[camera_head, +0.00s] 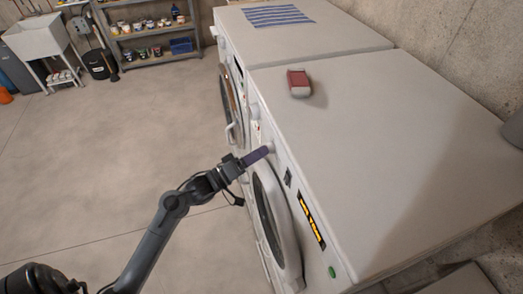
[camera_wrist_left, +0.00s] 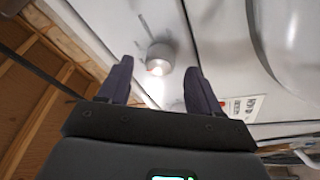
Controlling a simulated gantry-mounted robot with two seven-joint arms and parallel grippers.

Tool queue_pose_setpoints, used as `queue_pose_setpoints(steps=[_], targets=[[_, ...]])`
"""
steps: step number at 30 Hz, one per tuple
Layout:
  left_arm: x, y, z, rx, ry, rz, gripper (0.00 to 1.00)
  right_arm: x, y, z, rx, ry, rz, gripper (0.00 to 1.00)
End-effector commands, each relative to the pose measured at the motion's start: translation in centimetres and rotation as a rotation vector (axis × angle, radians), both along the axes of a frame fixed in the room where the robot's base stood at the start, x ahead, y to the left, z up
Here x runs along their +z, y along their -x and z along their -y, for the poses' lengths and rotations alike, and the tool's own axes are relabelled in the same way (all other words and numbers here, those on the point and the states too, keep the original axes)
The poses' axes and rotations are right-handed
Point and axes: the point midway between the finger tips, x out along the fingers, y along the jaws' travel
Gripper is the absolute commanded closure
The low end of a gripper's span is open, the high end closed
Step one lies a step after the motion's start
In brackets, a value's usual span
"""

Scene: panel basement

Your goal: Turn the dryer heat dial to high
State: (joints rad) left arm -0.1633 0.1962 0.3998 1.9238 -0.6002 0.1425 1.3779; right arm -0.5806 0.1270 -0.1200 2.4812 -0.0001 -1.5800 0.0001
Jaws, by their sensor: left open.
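The heat dial (camera_wrist_left: 160,57) is a small round silver-white knob on the white front panel of the nearer machine (camera_head: 350,150). In the left wrist view a marker line runs on the panel beside it. My left gripper (camera_head: 266,151) has dark purple fingers and reaches the upper front of this machine. In the left wrist view the open gripper (camera_wrist_left: 159,68) has one finger on each side of the dial, with visible gaps. Contact with the knob does not show. In the head view the fingers largely hide the dial. My right gripper is not in view.
The nearer machine's round door (camera_head: 293,235), lit yellow display (camera_head: 311,220) and green button (camera_head: 332,271) lie nearby. A red-and-grey object (camera_head: 298,83) sits on its top. A second machine (camera_head: 300,40) stands beyond, carrying a striped cloth (camera_head: 278,16). The floor (camera_head: 110,140) at left is clear.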

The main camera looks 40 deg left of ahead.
Motion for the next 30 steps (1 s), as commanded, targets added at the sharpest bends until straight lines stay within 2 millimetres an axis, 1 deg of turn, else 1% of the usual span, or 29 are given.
queue_pose_setpoints(steps=[3,6,15,26,30], targets=[[0.27,-0.86,0.34,-0.001,0.001,0.001,0.36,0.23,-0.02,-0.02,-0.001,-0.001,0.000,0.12],[0.26,-1.19,0.44,-0.001,0.000,-0.002,0.36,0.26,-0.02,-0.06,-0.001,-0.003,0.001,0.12],[0.25,-1.29,0.48,-0.001,0.000,-0.002,0.36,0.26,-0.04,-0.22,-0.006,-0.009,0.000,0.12],[0.26,-1.27,0.48,-0.001,0.000,-0.002,0.91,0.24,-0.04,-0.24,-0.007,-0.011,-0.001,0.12],[0.25,-1.27,0.47,-0.001,-0.003,0.001,0.92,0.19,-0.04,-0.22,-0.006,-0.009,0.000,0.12]])
